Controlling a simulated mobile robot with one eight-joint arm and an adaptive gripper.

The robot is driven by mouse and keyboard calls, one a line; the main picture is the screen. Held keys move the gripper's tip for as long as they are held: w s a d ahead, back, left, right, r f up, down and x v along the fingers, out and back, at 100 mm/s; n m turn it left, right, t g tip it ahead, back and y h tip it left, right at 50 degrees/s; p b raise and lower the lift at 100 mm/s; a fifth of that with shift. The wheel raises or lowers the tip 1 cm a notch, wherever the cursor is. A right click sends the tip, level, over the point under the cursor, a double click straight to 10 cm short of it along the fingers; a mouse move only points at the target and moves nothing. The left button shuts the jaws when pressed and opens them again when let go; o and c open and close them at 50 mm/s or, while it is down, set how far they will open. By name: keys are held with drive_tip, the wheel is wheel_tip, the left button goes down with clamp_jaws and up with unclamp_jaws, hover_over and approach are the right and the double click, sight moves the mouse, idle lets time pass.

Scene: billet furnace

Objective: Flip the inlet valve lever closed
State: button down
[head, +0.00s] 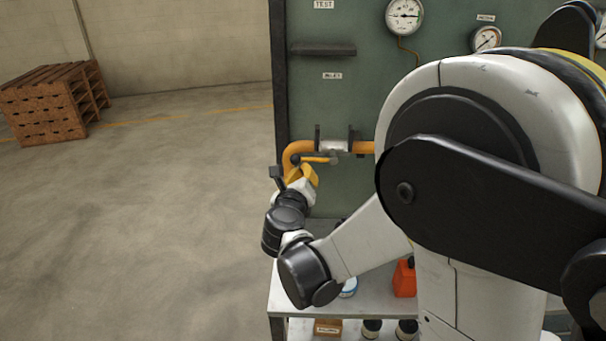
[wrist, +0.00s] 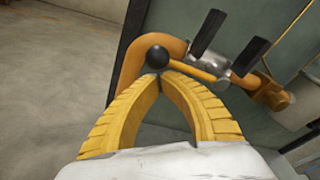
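The inlet valve is a silver body (head: 333,146) on an orange pipe (head: 362,148), between two dark brackets. Its lever (head: 319,159) is a yellow-orange rod lying roughly along the pipe. In the wrist view the lever (wrist: 190,69) runs from the valve body (wrist: 208,66) left to a black ball knob (wrist: 157,58). My gripper (head: 309,170) has yellow fingers and is just below the lever's left end. In the wrist view my gripper's (wrist: 160,76) fingertips meet just below the knob, with nothing visible between them. I cannot tell whether they touch the knob.
The valve sits in front of a green panel (head: 350,90) with a dark shelf (head: 322,49) above and a gauge (head: 404,16). A bench (head: 290,292) stands below, with a red container (head: 404,280). The floor at left is clear up to the wooden pallets (head: 48,105).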

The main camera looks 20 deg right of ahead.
sight(299, 160)
drive_tip(key=shift+w+a+r+m+y+p, duration=0.15)
drive_tip(key=shift+r+m+y+p, duration=0.15)
drive_tip(key=shift+r+m+p, duration=0.3)
wheel_tip(299, 160, up, 2)
drive_tip(key=m, duration=0.1)
drive_tip(key=m+p, duration=0.1)
drive_tip(key=shift+a+r+m+y, duration=0.1)
drive_tip(key=shift+r+m+y, duration=0.1)
drive_tip(key=shift+m+y, duration=0.15)
drive_tip(key=d+r+m+p, duration=0.1)
drive_tip(key=r+m, duration=0.1)
drive_tip(key=m, duration=0.1)
drive_tip(key=s+d+r+m+t+y+p, duration=0.1)
drive_tip(key=d+r+m, duration=0.1)
drive_tip(key=m, duration=0.2)
drive_tip(key=d+r+m+y+p, duration=0.1)
drive_tip(key=r+m+p, duration=0.1)
drive_tip(key=r+m, duration=0.1)
drive_tip(key=shift+s+d+r+m+t, duration=0.1)
drive_tip(key=shift+s+d+m+t, duration=0.2)
drive_tip(key=shift+m, duration=0.15)
drive_tip(key=shift+s+d+r, duration=0.1)
drive_tip(key=shift+d+r, duration=0.05)
drive_tip(key=shift+d, duration=0.25)
